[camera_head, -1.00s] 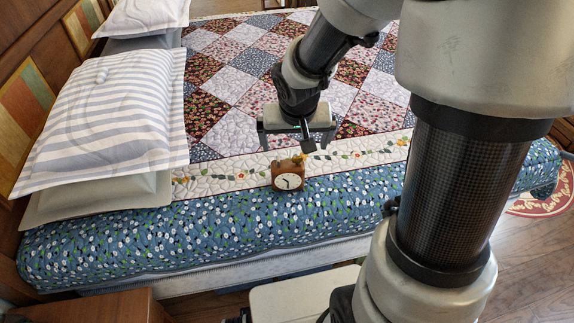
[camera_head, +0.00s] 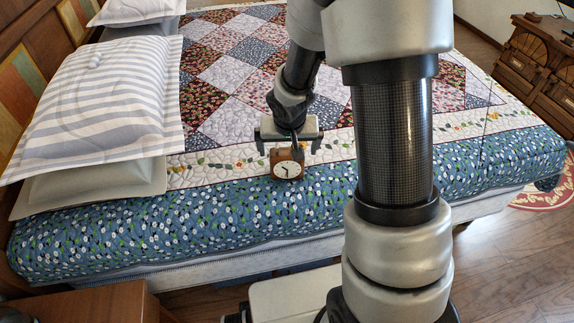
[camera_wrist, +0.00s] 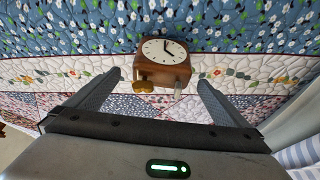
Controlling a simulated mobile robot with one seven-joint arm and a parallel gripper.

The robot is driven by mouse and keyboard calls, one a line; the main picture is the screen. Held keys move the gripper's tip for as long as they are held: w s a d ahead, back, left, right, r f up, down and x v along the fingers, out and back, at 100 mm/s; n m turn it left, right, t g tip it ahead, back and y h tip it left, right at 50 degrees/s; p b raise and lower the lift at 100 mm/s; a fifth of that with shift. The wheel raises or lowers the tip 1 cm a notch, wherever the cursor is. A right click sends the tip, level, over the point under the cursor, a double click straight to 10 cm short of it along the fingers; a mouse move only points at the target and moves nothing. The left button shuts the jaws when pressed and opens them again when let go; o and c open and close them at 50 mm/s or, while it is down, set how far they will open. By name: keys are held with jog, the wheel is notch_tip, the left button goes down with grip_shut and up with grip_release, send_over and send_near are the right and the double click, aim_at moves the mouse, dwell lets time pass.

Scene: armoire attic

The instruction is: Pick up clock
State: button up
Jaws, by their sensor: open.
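The clock (camera_head: 287,170) is a small brown wooden box with a round white face and dark hands. It stands upright on the bed's edge strip, its face toward the head camera. In the wrist view the clock (camera_wrist: 163,62) lies ahead of and between the two fingers, with a brass-coloured key or knob on its back. My gripper (camera_head: 286,150) is open and just behind and above the clock in the head view. In the wrist view its fingers (camera_wrist: 160,88) are spread wider than the clock, with nothing between their tips held.
The bed (camera_head: 240,215) has a patchwork quilt with a blue floral border. Striped pillows (camera_head: 100,110) lie stacked at the left. A wooden nightstand (camera_head: 90,305) is at the lower left, and a wooden cabinet (camera_head: 535,70) stands at the far right. The quilt around the clock is clear.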

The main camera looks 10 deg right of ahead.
aim_at(287, 152)
jog(key=x, duration=0.3)
jog(key=shift+w+a+f+b, duration=0.1)
jog(key=shift+w+f+b, duration=0.05)
jog(key=shift+f+b, duration=0.15)
jog(key=shift+r, duration=0.1)
jog(key=c, duration=1.6)
